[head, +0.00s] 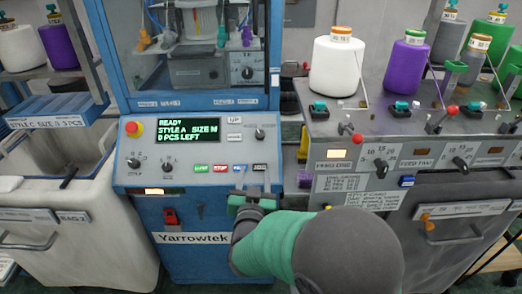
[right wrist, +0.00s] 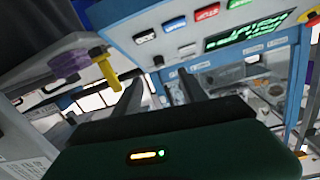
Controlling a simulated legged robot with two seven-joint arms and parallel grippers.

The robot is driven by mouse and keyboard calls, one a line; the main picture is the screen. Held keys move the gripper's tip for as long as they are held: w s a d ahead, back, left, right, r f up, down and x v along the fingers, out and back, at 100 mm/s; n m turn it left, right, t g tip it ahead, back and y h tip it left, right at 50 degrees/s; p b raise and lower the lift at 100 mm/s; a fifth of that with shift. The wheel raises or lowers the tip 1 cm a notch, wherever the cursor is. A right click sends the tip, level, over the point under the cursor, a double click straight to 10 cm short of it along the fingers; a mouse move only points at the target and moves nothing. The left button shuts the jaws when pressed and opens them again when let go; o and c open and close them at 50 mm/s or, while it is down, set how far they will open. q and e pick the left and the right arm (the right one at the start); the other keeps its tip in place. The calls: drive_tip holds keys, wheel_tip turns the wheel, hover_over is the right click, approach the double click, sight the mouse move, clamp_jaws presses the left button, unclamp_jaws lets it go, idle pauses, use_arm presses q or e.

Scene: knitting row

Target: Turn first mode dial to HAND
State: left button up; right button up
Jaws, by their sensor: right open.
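The first machine's panel (head: 195,147) has two dark dials at its lower left, a left dial (head: 133,163) and a right dial (head: 162,163). A small knob (head: 259,133) sits at the panel's upper right. The labels are too small to read, so I cannot tell which is the mode dial or where HAND lies. My right gripper (head: 253,190) is open and empty in front of the panel's lower right edge, apart from the dials. In the right wrist view its two dark fingers (right wrist: 160,84) stand apart below the row of buttons. My left gripper is out of view.
A lit display (head: 188,129) reads READY, STYLE A, SIZE M, 0 PCS LEFT. A red stop button (head: 133,128) stands left of it, and coloured buttons (head: 220,168) lie below. A second machine with levers and a white yarn cone (head: 337,67) stands right. A bin stands left.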

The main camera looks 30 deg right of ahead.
approach(260, 136)
drive_tip(key=shift+h, duration=0.4)
drive_tip(key=x, duration=0.8)
drive_tip(key=shift+w+a+f+b, duration=0.15)
drive_tip(key=shift+f+b, duration=0.05)
drive_tip(key=shift+b, duration=0.2)
drive_tip(key=shift+w+r, duration=0.1)
drive_tip(key=shift+w, duration=0.3)
drive_tip(key=shift+d, duration=0.35)
drive_tip(key=c, duration=0.4)
drive_tip(key=shift+a, duration=0.1)
clamp_jaws()
